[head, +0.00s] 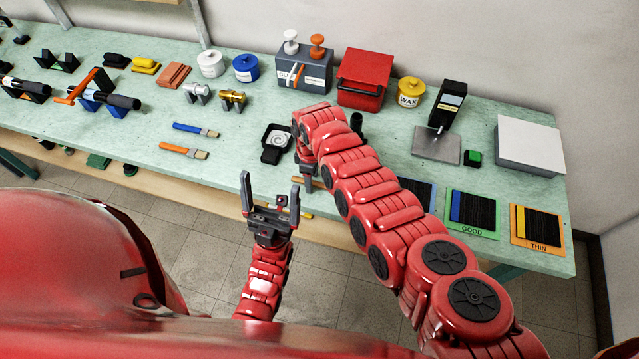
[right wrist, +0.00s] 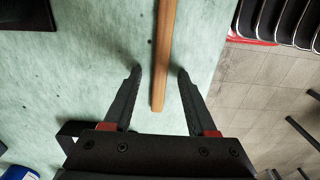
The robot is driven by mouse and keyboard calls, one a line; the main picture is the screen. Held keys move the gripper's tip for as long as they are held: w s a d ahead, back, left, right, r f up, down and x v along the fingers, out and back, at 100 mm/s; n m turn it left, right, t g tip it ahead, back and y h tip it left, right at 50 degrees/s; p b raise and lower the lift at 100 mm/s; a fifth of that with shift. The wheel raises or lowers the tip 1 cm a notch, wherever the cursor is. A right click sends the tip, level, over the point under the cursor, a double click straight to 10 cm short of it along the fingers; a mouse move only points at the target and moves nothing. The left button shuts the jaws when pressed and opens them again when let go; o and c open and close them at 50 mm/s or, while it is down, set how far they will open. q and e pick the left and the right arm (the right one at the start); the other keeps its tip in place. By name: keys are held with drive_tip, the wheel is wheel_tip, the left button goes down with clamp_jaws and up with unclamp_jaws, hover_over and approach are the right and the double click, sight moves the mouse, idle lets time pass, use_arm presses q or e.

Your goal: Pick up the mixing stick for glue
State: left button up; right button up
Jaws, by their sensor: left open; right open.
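A flat wooden mixing stick (right wrist: 165,45) lies on the green table in the right wrist view. Its near end reaches between the two fingers of my right gripper (right wrist: 160,72), which is open with a gap on both sides of the stick. In the head view my right gripper (head: 306,170) points down near the table's front edge, partly hidden by my own arm; only a short piece of the stick (head: 316,183) shows beside it. My left gripper (head: 270,190) is open and empty, fingers up, in front of the table edge.
A black tray with a whitish round dish (head: 276,142) sits just left of my right gripper. Blue (head: 196,130) and orange (head: 184,150) brushes lie further left. The glue dispenser (head: 304,72) and red box (head: 366,78) stand behind. Sample cards (head: 472,234) lie right of my arm.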

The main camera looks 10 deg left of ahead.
clamp_jaws()
drive_tip(key=shift+r, duration=0.1)
idle(0.4)
